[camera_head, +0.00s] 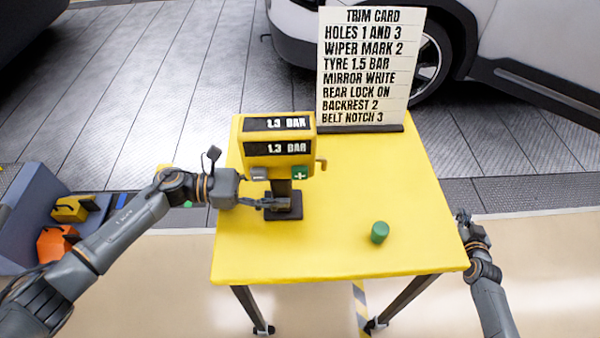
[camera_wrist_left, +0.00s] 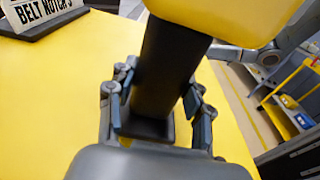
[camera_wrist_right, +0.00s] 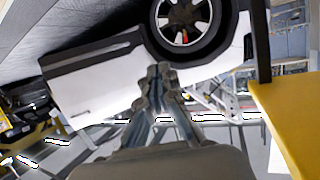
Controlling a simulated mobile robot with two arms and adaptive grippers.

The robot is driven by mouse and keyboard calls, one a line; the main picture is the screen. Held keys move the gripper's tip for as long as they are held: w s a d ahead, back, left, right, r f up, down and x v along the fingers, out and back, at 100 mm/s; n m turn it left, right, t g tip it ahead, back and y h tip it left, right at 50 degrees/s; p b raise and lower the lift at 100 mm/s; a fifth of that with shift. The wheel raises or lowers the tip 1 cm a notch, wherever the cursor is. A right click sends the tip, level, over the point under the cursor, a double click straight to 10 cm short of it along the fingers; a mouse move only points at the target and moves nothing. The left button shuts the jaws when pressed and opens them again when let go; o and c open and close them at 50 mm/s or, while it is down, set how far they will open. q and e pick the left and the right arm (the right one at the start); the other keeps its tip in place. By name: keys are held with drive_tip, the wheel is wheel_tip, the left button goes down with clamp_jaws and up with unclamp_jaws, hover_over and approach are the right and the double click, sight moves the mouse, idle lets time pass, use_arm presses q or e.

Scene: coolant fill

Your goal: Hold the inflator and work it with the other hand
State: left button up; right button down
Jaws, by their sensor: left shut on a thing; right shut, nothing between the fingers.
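The inflator (camera_head: 278,131) is a yellow box on a dark post, standing upright on the yellow table. Its two displays both appear to read 1.3 BAR. Below them are a green plus button (camera_head: 300,172) and a grey button (camera_head: 258,173). My left gripper (camera_head: 272,203) is shut on the inflator's dark post, just above its base; the left wrist view shows its fingers on both sides of the post (camera_wrist_left: 168,65). My right gripper (camera_head: 463,217) is shut and empty, beside the table's right edge and apart from the inflator; its closed fingertips show in the right wrist view (camera_wrist_right: 158,75).
A trim card (camera_head: 368,68) stands at the table's back, listing TYRE 1.5 BAR. A green cylinder (camera_head: 379,232) stands near the front right of the table (camera_head: 330,255). The table's right half is otherwise clear. A white car (camera_head: 300,35) is behind. A bin (camera_head: 35,225) with yellow and orange things is at left.

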drive_tip(key=w+r+n+t, duration=0.1)
drive_tip(key=w+r+t, duration=0.25)
drive_tip(key=r, duration=0.85)
drive_tip(key=w+r+n+t, duration=0.1)
drive_tip(key=w+r+t, duration=0.3)
drive_tip(key=r, duration=0.9)
drive_tip(key=a+r+n+t+y, duration=0.2)
drive_tip(key=a+r+n, duration=0.3)
drive_tip(key=r, duration=0.5)
drive_tip(key=s+a+r+n+y, duration=0.1)
drive_tip(key=s+a+n+y, duration=0.15)
drive_tip(key=a, duration=0.35)
drive_tip(key=s+a+r+n+y, duration=0.1)
drive_tip(key=a+n+y, duration=0.1)
drive_tip(key=a+y, duration=0.35)
drive_tip(key=n+g+y, duration=0.6)
drive_tip(key=g+y, duration=0.1)
drive_tip(key=y, duration=0.2)
approach(300, 173)
drive_tip(key=s+a+r, duration=0.2)
drive_tip(key=s+a, duration=0.4)
drive_tip(key=shift+d, duration=0.2)
drive_tip(key=shift+w, duration=0.1)
drive_tip(key=w, duration=0.8)
drive_tip(key=shift+w, duration=0.35)
